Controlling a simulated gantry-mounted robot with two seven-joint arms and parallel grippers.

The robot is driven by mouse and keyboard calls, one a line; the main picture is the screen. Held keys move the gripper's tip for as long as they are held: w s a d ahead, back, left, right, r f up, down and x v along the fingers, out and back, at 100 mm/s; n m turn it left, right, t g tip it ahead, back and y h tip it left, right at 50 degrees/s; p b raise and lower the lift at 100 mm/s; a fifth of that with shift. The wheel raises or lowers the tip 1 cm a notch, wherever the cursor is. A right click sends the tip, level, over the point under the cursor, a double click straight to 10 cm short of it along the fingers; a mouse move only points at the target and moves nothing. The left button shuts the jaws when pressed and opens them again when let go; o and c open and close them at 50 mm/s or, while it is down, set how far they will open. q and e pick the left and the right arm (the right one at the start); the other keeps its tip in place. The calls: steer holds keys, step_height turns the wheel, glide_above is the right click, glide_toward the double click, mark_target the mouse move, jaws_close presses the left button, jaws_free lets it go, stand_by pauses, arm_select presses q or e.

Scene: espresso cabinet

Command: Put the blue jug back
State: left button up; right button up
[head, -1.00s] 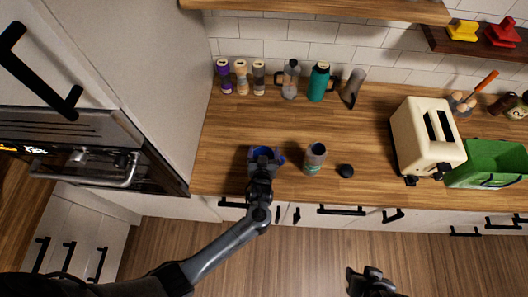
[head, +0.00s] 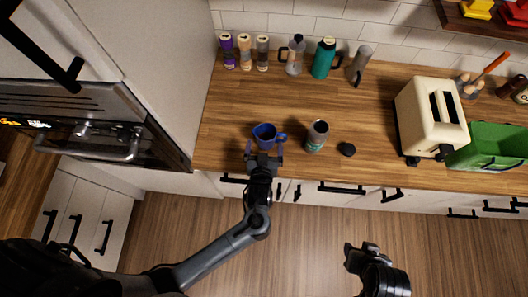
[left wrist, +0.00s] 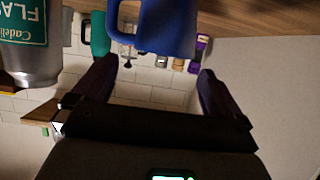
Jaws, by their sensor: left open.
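The blue jug (head: 264,134) stands upright on the wooden counter near its front edge. Its handle points right in the head view. My left gripper (head: 264,157) is open and empty, just in front of the jug. In the left wrist view, which is upside down, the blue jug (left wrist: 168,28) shows beyond the two spread fingers (left wrist: 156,70) and looks apart from them. My right gripper (head: 362,255) hangs over the floor in front of the counter, apart from everything; its jaws are too dark to read.
A grey flask (head: 317,134) and a black lid (head: 347,149) stand right of the jug. Several bottles, a glass press (head: 295,57) and a teal jug (head: 323,58) line the back wall. A toaster (head: 430,115) and green crate (head: 490,145) are at right. The espresso cabinet (head: 90,135) is at left.

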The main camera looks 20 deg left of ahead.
arm_select(q)
steer(key=s+a+r+m+g+h, duration=0.1)
steer(key=s+a+r+m+g, duration=0.1)
steer(key=s, duration=0.4)
steer(key=s+a+r+m+g+h, duration=0.2)
steer(key=s+a+g, duration=0.1)
steer(key=s, duration=0.4)
steer(key=s+a+r+m+g+h, duration=0.1)
steer(key=s+a+r+m+g, duration=0.1)
steer(key=s+g, duration=0.2)
steer(key=s, duration=0.3)
steer(key=shift+a+r+g+h, duration=0.25)
steer(key=shift+a+g+h, duration=0.05)
steer(key=shift+a+h, duration=0.1)
step_height(320, 180, up, 11)
steer(key=p, duration=1)
steer(key=shift+f, duration=0.15)
steer(key=shift+d+f, duration=0.1)
